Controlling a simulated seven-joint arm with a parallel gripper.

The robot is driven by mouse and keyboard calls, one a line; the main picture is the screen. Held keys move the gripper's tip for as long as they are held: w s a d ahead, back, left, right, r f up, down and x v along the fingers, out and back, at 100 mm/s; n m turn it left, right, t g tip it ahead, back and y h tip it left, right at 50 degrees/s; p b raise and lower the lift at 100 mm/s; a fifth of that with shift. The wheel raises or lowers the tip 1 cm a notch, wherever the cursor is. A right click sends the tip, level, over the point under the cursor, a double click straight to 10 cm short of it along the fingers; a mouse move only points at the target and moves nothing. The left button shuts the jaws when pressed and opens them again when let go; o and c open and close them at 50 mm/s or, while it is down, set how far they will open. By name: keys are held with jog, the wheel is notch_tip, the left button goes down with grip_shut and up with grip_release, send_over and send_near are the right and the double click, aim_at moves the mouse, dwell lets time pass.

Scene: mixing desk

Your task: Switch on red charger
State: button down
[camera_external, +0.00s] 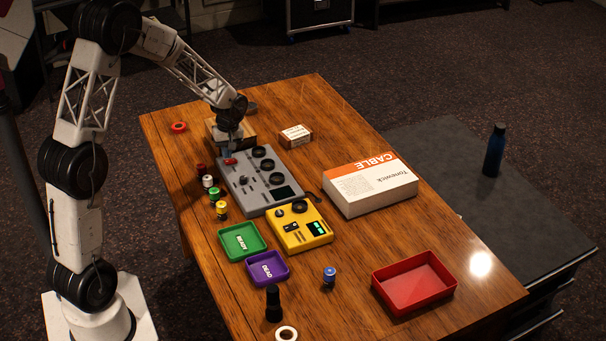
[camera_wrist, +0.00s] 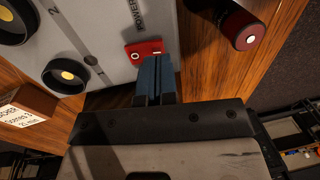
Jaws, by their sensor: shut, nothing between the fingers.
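A grey box (camera_external: 253,184) with several black knobs stands in the middle of the table. A red switch (camera_external: 230,161) sits at its far left corner, and in the wrist view this switch (camera_wrist: 143,50) is beside the word POWER. My gripper (camera_external: 228,154) is at that corner, pointing down. In the wrist view my gripper (camera_wrist: 156,60) has its blue fingers shut and empty, with the tips at the switch's lower edge. I cannot tell whether they touch it. A yellow charger-like box (camera_external: 299,228) with a green display sits nearer the camera. No red charger is clearly identifiable.
Several small coloured cylinders (camera_external: 208,181) stand left of the grey box. Green (camera_external: 226,252) and purple (camera_external: 256,277) trays lie in front. A CABLE box (camera_external: 368,190) is right, a small box (camera_external: 296,135) behind.

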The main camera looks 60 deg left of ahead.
aim_at(223, 161)
jog(key=shift+s+f, duration=0.1)
jog(key=shift+f, duration=0.75)
jog(key=shift+s+f, duration=0.1)
jog(key=shift+f, duration=0.1)
jog(key=shift+w+r, duration=0.1)
jog(key=shift+w, duration=0.1)
jog(key=shift+w+r, duration=0.2)
jog(key=shift+w, duration=0.3)
dwell(0.3)
jog(key=shift+r, duration=0.1)
notch_tip(223, 161, up, 14)
jog(key=s, duration=0.1)
jog(key=shift+s, duration=0.3)
dwell(0.4)
dwell(0.4)
